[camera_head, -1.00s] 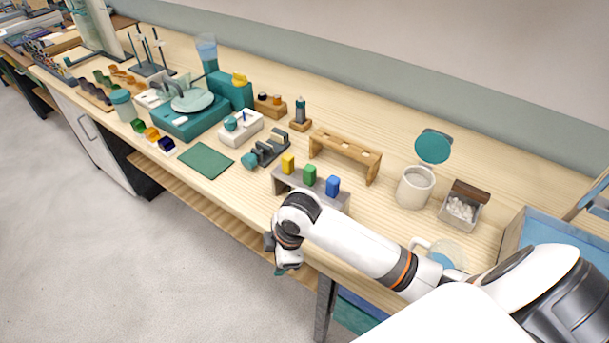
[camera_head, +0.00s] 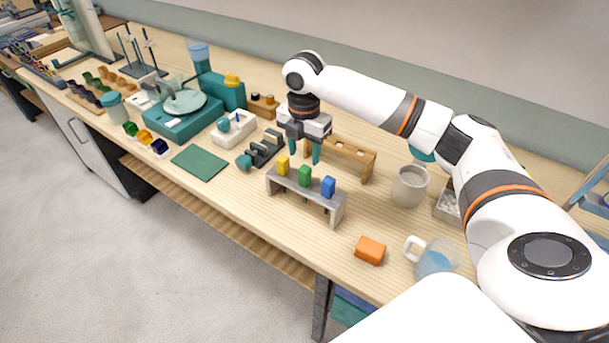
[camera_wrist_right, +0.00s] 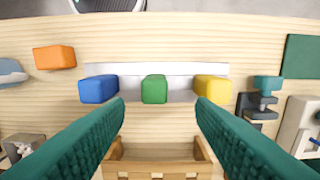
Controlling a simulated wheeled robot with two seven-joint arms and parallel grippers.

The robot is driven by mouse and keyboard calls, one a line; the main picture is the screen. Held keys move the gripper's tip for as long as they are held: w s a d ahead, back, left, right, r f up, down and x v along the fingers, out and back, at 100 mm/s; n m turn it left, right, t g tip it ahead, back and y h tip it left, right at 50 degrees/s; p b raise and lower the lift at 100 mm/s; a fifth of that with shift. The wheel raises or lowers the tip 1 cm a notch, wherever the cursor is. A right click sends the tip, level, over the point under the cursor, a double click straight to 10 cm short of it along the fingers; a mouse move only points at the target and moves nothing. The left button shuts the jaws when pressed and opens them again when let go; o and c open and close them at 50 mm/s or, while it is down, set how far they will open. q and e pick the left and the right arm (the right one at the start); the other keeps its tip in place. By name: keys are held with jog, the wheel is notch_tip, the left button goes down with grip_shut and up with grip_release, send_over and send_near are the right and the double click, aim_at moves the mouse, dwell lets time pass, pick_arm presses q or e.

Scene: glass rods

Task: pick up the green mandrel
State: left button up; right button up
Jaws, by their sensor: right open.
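The green mandrel (camera_head: 305,175) stands in the middle of a grey rack (camera_head: 335,208), between a yellow mandrel (camera_head: 283,165) and a blue mandrel (camera_head: 328,187). In the right wrist view the green mandrel (camera_wrist_right: 154,89) shows from above, near the middle and centred between the teal fingers. My right gripper (camera_head: 305,153) is open and empty, pointing down above and behind the rack, apart from the green mandrel. It also shows in the right wrist view (camera_wrist_right: 160,108). My left gripper is not in view.
A wooden rack (camera_head: 345,147) stands just behind the grey rack, close to the right gripper. A green mat (camera_head: 200,162) lies to the left.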

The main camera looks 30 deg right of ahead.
aim_at(305, 168)
jog(key=shift+f, duration=0.95)
jog(key=f, duration=0.1)
jog(key=f+p, duration=0.1)
jog(key=f, duration=0.1)
jog(key=f+p, duration=0.1)
jog(key=f, duration=0.1)
jog(key=shift+s+a, duration=0.15)
jog(key=shift+s, duration=0.25)
jog(key=shift+f, duration=0.3)
jog(key=shift+c, duration=0.3)
jog(key=c, duration=1)
